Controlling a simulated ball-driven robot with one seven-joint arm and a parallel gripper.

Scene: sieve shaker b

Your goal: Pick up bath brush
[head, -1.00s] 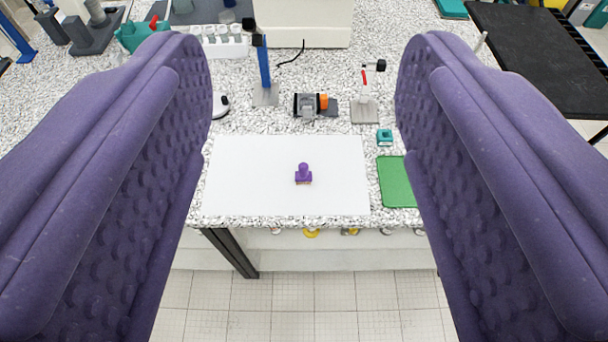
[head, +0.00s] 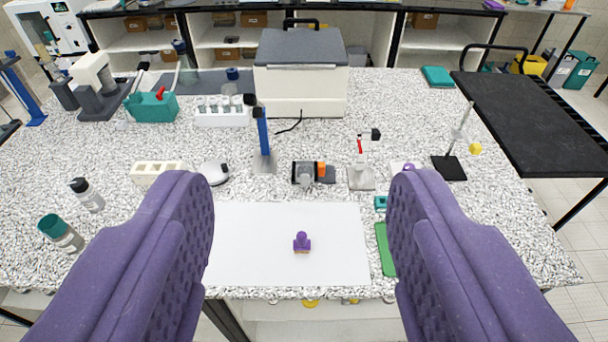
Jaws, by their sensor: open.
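A small purple brush (head: 302,242) with a knob handle and a tan underside stands upright on a white sheet (head: 250,262) near the front edge of the speckled bench. It looks like the bath brush. My gripper (head: 302,215) shows as two purple padded fingers at the left and right of the view. They are wide apart and empty. The brush shows in the gap between them, farther off, and neither finger touches it.
A green mat (head: 385,248) lies right of the sheet, partly behind my right finger. Behind the sheet stand a grey and orange device (head: 308,173), a blue post (head: 263,130) and a small stand (head: 361,178). A large white box (head: 300,85) is farther back.

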